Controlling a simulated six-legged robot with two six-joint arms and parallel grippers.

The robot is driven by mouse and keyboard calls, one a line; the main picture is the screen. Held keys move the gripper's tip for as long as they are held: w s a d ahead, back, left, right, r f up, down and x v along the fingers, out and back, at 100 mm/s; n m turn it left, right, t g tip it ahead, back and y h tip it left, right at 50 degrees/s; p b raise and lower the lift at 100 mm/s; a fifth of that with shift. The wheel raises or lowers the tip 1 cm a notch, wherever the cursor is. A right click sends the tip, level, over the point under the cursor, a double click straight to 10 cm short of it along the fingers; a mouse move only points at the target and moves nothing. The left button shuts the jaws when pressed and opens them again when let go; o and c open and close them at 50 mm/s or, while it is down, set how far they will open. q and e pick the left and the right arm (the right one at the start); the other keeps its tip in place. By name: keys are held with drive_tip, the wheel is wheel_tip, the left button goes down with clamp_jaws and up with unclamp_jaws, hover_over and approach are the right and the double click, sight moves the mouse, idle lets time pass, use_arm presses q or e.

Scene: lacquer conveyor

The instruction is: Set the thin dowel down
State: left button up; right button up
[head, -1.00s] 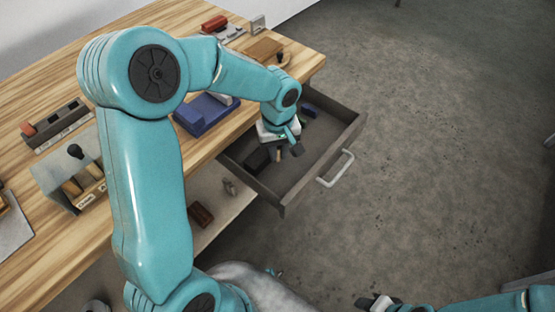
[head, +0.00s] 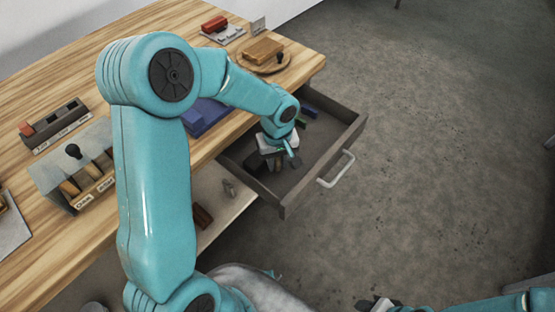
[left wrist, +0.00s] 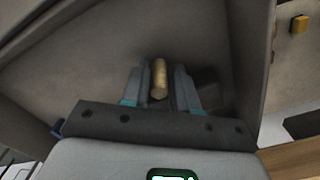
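The thin dowel (left wrist: 159,79) is a short, pale wooden rod between the two fingers of my left gripper (left wrist: 160,88) in the left wrist view. The fingers lie close along both its sides and look shut on it. In the head view, my left gripper (head: 284,162) points down inside the open grey drawer (head: 318,169). I cannot tell whether the dowel touches the drawer floor. My right gripper (head: 376,304) shows only partly at the bottom edge of the head view, and its fingers are unclear.
The drawer has a pale handle (head: 336,169) and holds a blue piece (head: 309,111) and dark pieces near the gripper. Its right part is bare. On the wooden bench above are a blue block (head: 205,115), a round board (head: 263,65) with a wooden block, and labelled holders (head: 92,196).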

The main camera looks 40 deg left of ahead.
sight(277, 159)
use_arm(q)
drive_tip(key=shift+r+p, duration=0.3)
wheel_tip(277, 159, up, 12)
drive_tip(key=shift+f+p, duration=0.15)
drive_tip(key=shift+p, duration=0.3)
drive_tip(key=shift+s, duration=0.1)
